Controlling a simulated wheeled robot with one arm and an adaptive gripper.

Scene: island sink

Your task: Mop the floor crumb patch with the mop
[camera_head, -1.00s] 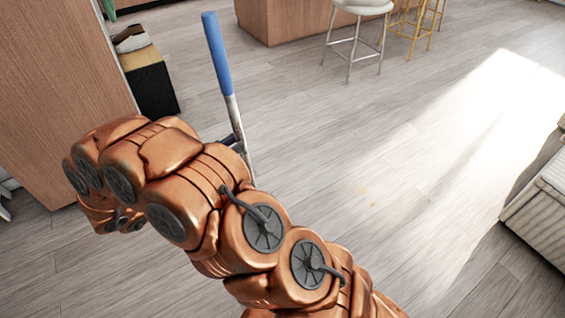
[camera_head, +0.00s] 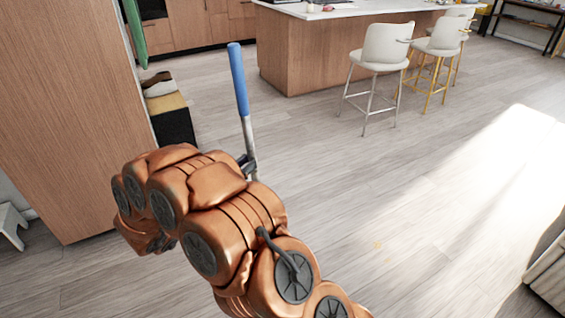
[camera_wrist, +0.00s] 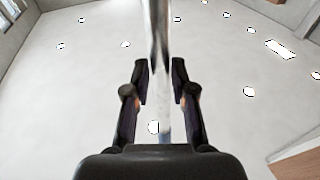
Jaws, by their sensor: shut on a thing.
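The mop (camera_head: 240,85) has a blue grip above a metal shaft and stands close to upright, leaning slightly. My gripper (camera_head: 248,163) is shut on its shaft, partly behind my copper-coloured arm. In the wrist view, the shaft (camera_wrist: 159,40) runs between the two dark fingers of my gripper (camera_wrist: 160,85), with pale ceiling behind. The mop head is hidden by my arm. The crumb patch (camera_head: 378,246) is a few faint yellowish specks on the grey plank floor, right of my arm and apart from the visible part of the mop.
A tall wooden cabinet (camera_head: 65,110) stands at left, with a dark box (camera_head: 172,122) beside it. The island (camera_head: 300,55) and white stools (camera_head: 380,62) are at the back. A pale slatted piece (camera_head: 548,275) is at the right edge. The middle floor is open.

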